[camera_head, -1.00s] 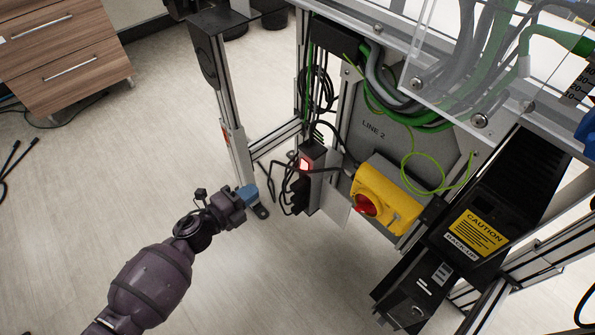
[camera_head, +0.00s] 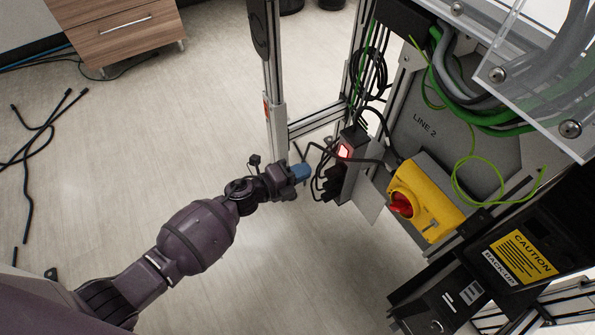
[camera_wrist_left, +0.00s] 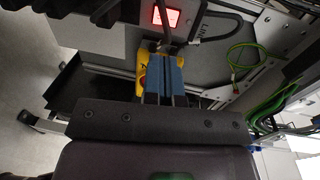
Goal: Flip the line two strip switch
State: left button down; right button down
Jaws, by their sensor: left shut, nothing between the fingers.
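The line two strip switch (camera_head: 344,151) is a small glowing red rocker on the upper end of a black power strip (camera_head: 345,183). The strip is mounted on the frame beside the grey LINE 2 panel (camera_head: 440,140), with black plugs and cables on it. The switch also shows lit at the top of the left wrist view (camera_wrist_left: 166,17). My left gripper (camera_head: 303,171) is shut and empty, its blue fingers just left of the strip and apart from the switch. In the left wrist view the shut blue fingers (camera_wrist_left: 164,62) point toward the strip. My right gripper is not seen.
A yellow box with a red rotary knob (camera_head: 401,204) sits right of the strip. Black cables hang around the strip. An aluminium post (camera_head: 278,125) stands behind my gripper. A black backup unit (camera_head: 520,255) is at lower right. Open floor lies to the left.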

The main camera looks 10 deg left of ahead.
aim_at(341, 155)
pick_arm(q)
jog(key=x, duration=0.2)
jog(key=b+x, duration=0.1)
jog(key=x, duration=0.2)
jog(key=b+x, duration=0.1)
jog(key=x, duration=0.2)
jog(key=shift+d+f, duration=0.1)
jog(key=shift+f, duration=0.2)
jog(key=shift+w+d+r, duration=0.1)
jog(key=shift+w+d, duration=0.45)
jog(key=shift+w, duration=0.15)
jog(key=shift+d, duration=0.1)
jog(key=shift+w+d+b, duration=0.15)
jog(key=shift+w+b, duration=0.1)
jog(key=shift+b, duration=0.05)
